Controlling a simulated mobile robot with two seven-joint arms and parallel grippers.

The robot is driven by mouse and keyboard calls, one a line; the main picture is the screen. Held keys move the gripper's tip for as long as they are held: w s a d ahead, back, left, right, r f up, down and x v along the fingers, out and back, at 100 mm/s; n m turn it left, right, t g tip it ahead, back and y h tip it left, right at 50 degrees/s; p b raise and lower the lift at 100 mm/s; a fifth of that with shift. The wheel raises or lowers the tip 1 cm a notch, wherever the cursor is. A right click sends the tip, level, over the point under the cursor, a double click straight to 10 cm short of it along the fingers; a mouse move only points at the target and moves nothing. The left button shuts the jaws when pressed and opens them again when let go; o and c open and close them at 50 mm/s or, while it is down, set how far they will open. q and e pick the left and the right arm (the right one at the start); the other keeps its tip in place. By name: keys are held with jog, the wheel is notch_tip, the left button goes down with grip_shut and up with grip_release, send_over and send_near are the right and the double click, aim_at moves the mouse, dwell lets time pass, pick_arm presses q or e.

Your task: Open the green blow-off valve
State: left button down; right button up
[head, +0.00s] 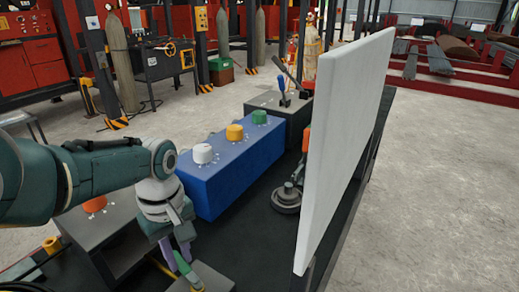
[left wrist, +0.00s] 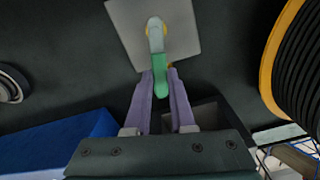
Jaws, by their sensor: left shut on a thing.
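The green blow-off valve's lever (left wrist: 159,75) shows in the left wrist view, running from a pale round pivot on a yellow fitting (left wrist: 152,22) down between my fingers. The valve sits on a grey plate (left wrist: 186,36). My left gripper (left wrist: 161,76) has its purple fingers on both sides of the green lever, shut on it. In the head view the left gripper (head: 178,254) points down at the front of the dark table, and the green lever (head: 185,268) shows beside the grey plate (head: 207,281). My arm and fingers hide part of the valve. My right gripper is not in view.
A blue box (head: 235,172) with white, yellow and green knobs stands behind the gripper. A grey box with an orange knob (head: 95,204) is at left. An angle grinder (head: 286,197) and upright white panel (head: 345,130) are at right. A yellow-rimmed black coil (left wrist: 300,65) is near the wrist.

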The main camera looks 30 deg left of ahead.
pick_arm(q)
jog(key=shift+s+a+n+p, duration=0.1)
jog(key=shift+s+n+p, duration=0.25)
jog(key=shift+n, duration=0.35)
jog(key=shift+s+a+n+p, duration=0.1)
jog(key=shift+s+n+p, duration=0.2)
jog(key=shift+n, duration=0.4)
jog(key=c, duration=0.8)
grip_release()
jog(key=shift+o, duration=0.2)
notch_tip(320, 180, up, 10)
jog(key=p, duration=0.7)
